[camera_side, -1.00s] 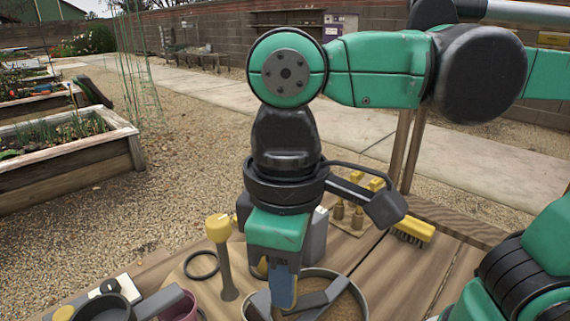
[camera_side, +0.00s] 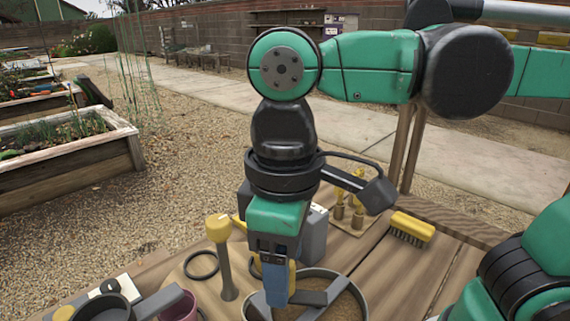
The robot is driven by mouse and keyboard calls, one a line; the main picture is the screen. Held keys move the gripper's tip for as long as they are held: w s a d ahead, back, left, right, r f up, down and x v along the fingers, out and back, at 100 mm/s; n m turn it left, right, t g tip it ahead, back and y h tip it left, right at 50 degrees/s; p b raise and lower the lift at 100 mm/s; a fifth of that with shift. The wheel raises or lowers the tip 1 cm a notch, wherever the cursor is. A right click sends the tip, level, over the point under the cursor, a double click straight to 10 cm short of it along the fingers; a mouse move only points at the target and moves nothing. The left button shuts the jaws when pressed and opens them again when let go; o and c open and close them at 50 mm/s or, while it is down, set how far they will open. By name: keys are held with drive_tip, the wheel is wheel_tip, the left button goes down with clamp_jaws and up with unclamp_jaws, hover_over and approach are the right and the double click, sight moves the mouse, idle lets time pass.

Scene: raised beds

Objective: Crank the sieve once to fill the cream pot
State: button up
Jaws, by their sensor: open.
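The sieve (camera_side: 360,301) is a round grey-rimmed pan with grey crossbars and brown material inside, cut by the bottom edge of the side view. My gripper (camera_side: 280,291) points down over its left part, with a blue finger in front. A small yellow piece (camera_side: 292,272) shows just behind that finger; it may be the crank's knob, but I cannot tell whether the gripper touches it. The gripper is open. I cannot make out a cream pot in this view.
A yellow-topped grey post (camera_side: 219,255) stands left of my gripper. A pink pot (camera_side: 180,307) and a dark grey round vessel (camera_side: 104,307) are at lower left. A black ring (camera_side: 201,266) lies on the wood. A yellow brush (camera_side: 411,230) and small brass-coloured pieces (camera_side: 349,211) are behind, right.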

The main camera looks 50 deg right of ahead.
drive_tip(key=shift+r, duration=0.15)
drive_tip(key=shift+r, duration=3.35)
drive_tip(key=w+d+f+m+t, duration=0.3)
drive_tip(key=d+f, duration=0.3)
drive_tip(key=d, duration=0.1)
drive_tip(key=w+d+f+m+t, duration=0.3)
drive_tip(key=w+d+f+t, duration=0.1)
drive_tip(key=d+f, duration=0.3)
drive_tip(key=shift+w+d+f, duration=0.2)
drive_tip(key=shift+w+d, duration=0.05)
drive_tip(key=shift+d, duration=0.3)
